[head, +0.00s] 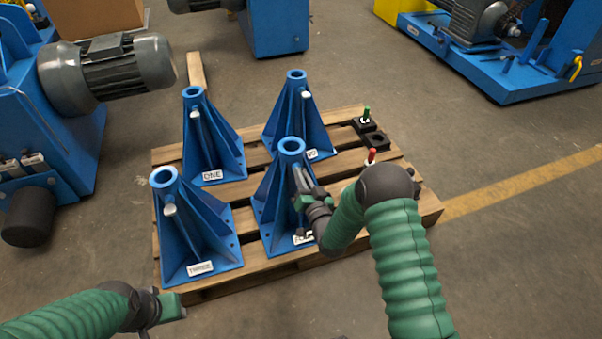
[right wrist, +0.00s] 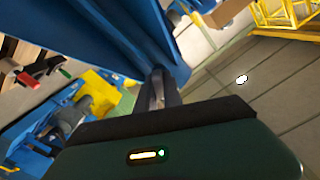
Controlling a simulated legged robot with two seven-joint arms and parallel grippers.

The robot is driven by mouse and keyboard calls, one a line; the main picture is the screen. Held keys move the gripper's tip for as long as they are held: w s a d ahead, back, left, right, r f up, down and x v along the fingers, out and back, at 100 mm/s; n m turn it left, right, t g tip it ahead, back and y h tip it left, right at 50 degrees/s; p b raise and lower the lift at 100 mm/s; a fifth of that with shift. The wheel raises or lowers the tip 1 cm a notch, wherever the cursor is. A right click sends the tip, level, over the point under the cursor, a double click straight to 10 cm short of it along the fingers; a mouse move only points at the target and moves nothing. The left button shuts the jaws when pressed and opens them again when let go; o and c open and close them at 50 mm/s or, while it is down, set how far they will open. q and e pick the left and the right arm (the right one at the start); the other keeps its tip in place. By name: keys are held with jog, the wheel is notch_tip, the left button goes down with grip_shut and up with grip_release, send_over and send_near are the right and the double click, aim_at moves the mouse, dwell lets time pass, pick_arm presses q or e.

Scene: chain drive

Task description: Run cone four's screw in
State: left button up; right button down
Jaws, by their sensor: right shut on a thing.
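Cone four (head: 273,203) is the blue finned stand at the front right of the pallet in the head view, its label mostly hidden by my right arm. My right gripper (head: 301,184) is at its right side, below the ring top, shut on the small screw there; the screw itself is mostly hidden by the fingers. In the right wrist view the fingers (right wrist: 158,88) are close together beside a blue face of the cone (right wrist: 110,35). My left gripper (head: 172,306) is low at the left, in front of the pallet; its finger opening is unclear.
Cones labelled one (head: 208,140), two (head: 291,115) and three (head: 187,228) share the wooden pallet (head: 250,276), each with a pale-headed screw.

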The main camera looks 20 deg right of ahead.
jog(key=m, duration=0.2)
jog(key=m+p, duration=0.1)
jog(key=m, duration=0.1)
jog(key=m+p, duration=0.1)
jog(key=m, duration=0.1)
jog(key=shift+s+f+m, duration=0.1)
jog(key=shift+f+m, duration=0.2)
jog(key=m, duration=0.2)
jog(key=m+p, duration=0.1)
jog(key=m, duration=0.2)
jog(key=shift+f+m, duration=0.2)
jog(key=shift+m, duration=0.1)
jog(key=c, duration=1.6)
grip_release()
jog(key=shift+d, duration=0.1)
jog(key=shift+o, duration=0.6)
jog(key=shift+r+p, duration=0.15)
jog(key=shift+p, duration=0.15)
jog(key=shift+s, duration=0.2)
jog(key=s+p, duration=0.5)
jog(key=s, duration=1.1)
jog(key=shift+s+d+p, duration=0.2)
jog(key=shift+d+p, duration=0.1)
